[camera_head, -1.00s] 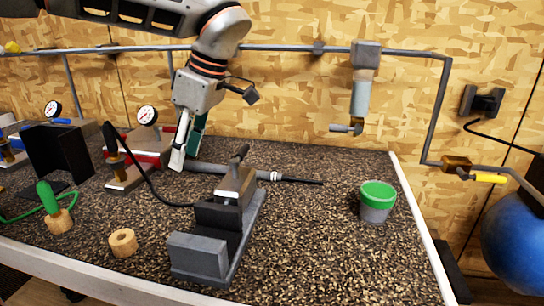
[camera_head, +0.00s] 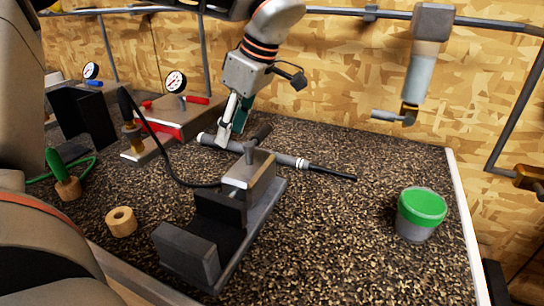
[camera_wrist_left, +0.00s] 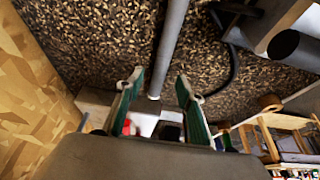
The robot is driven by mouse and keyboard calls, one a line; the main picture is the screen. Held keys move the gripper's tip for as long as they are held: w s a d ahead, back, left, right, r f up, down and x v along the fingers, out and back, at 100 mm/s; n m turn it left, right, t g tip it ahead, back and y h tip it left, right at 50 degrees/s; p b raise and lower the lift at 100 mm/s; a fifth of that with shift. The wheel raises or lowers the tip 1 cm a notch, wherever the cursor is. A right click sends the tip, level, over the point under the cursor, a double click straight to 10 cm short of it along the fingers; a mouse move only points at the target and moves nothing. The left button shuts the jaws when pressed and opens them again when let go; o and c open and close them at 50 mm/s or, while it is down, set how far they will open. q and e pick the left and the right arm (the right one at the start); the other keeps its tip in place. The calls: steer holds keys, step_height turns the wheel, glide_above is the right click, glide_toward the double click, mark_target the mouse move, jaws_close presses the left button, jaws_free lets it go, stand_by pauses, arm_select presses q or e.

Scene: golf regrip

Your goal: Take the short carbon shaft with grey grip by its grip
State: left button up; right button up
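The short carbon shaft with grey grip (camera_head: 285,158) lies on the speckled bench top behind the vise, its thin black shaft pointing right. In the left wrist view its grey grip (camera_wrist_left: 172,45) runs down from the top edge and ends between the two fingers. My left gripper (camera_head: 229,140) is over the grip's left part, fingers pointing down. In the left wrist view the left gripper (camera_wrist_left: 160,77) has its green-padded fingers apart, one on each side of the grip, with gaps. How far the tips reach down beside it is unclear. My right gripper is out of view.
The grey vise (camera_head: 255,180) stands in front of the grip. A wooden ring (camera_head: 121,221) and green-lidded cup (camera_head: 421,208) stand on the bench. A nozzle (camera_head: 410,110) hangs above its back right.

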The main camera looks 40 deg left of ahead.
arm_select(q)
steer(key=x, duration=0.3)
steer(key=shift+r, duration=0.15)
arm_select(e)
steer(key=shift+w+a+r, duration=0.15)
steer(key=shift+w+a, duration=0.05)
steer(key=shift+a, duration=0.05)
arm_select(q)
jaws_close()
